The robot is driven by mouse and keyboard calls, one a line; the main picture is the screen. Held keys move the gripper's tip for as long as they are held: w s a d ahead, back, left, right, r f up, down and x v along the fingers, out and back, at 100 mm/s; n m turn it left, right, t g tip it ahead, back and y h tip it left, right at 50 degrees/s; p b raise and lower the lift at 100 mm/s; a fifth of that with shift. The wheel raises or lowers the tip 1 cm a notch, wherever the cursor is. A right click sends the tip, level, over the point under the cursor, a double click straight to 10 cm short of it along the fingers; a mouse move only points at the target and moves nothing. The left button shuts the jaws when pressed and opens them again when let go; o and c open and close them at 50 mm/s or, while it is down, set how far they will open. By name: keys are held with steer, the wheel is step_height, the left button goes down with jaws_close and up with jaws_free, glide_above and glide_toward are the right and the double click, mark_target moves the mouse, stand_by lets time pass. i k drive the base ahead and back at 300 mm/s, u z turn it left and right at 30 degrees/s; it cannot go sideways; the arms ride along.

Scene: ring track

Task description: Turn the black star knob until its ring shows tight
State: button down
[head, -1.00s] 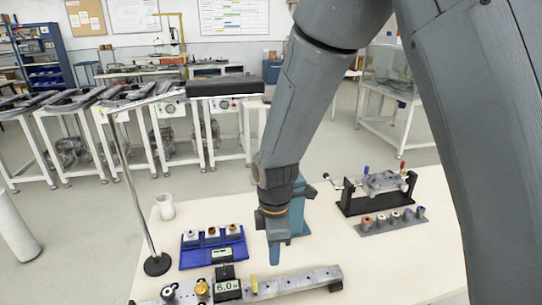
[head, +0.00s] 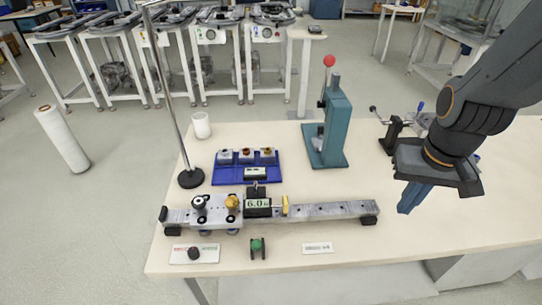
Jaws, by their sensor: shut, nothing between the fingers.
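A long grey metal rail (head: 330,211) lies across the front of the table. Another dark knob-like part (head: 194,252) is at a white card with red print in front of the rail. My gripper (head: 407,207) is shut and empty, pointing down above the right part of the table, well right of the knobs and beyond the rail's right end.
A display reading 6.0 (head: 258,204) stands on the rail beside a yellow piece (head: 285,206). Behind are a blue tray (head: 233,178), a lamp stand base (head: 191,179), a white cup (head: 201,125) and a teal press (head: 327,130). The table's front right is clear.

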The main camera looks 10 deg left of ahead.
mark_target(199, 202)
steer(key=u, duration=1.25)
steer(key=k, duration=0.25)
steer(key=u, duration=0.3)
